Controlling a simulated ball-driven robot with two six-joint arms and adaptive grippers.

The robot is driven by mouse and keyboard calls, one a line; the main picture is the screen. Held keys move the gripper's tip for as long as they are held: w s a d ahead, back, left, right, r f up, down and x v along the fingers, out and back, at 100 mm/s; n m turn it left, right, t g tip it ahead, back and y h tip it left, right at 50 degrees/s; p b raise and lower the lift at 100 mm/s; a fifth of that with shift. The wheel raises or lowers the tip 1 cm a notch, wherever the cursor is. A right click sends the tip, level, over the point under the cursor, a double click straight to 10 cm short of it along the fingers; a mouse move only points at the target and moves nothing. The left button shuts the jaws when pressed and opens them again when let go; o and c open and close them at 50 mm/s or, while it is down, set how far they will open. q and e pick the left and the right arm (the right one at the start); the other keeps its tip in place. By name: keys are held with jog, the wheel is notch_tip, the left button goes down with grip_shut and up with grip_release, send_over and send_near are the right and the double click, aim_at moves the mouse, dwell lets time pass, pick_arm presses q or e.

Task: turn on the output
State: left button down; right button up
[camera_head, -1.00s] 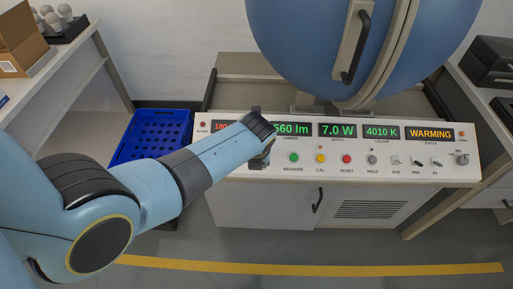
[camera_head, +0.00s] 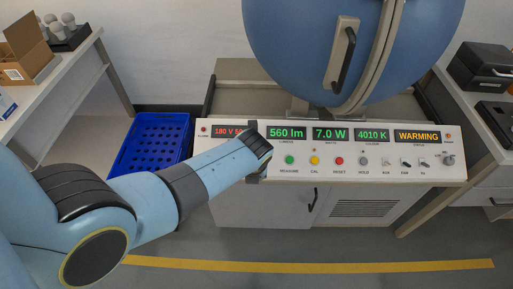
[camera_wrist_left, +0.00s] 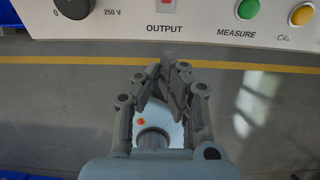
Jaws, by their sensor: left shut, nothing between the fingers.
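The white control panel (camera_head: 318,172) of the test bench spans the middle of the head view. In the left wrist view, a small red output switch (camera_wrist_left: 167,4) sits above the word OUTPUT, cut off by the top edge. My left gripper (camera_wrist_left: 174,78) is shut and empty, its fingertips below that label in the picture and apart from the switch. In the head view my left gripper (camera_head: 257,174) is at the panel's front left part, and the arm hides the switch there. My right gripper is not in view.
A black knob (camera_wrist_left: 73,5) marked 250 V is left of the switch. A green MEASURE button (camera_wrist_left: 247,9) and yellow CAL button (camera_wrist_left: 301,14) are to its right. A blue crate (camera_head: 152,143) stands left of the bench. The status display (camera_head: 417,136) reads WARNING.

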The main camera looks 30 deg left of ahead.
pick_arm(q)
jog(key=w+a+r, duration=0.2)
jog(key=w+r, duration=0.1)
jog(key=r, duration=0.6)
jog(key=shift+w+p, duration=0.35)
jog(key=shift+p, duration=0.05)
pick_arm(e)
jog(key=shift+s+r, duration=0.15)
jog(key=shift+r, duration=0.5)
pick_arm(q)
jog(key=shift+a, duration=0.1)
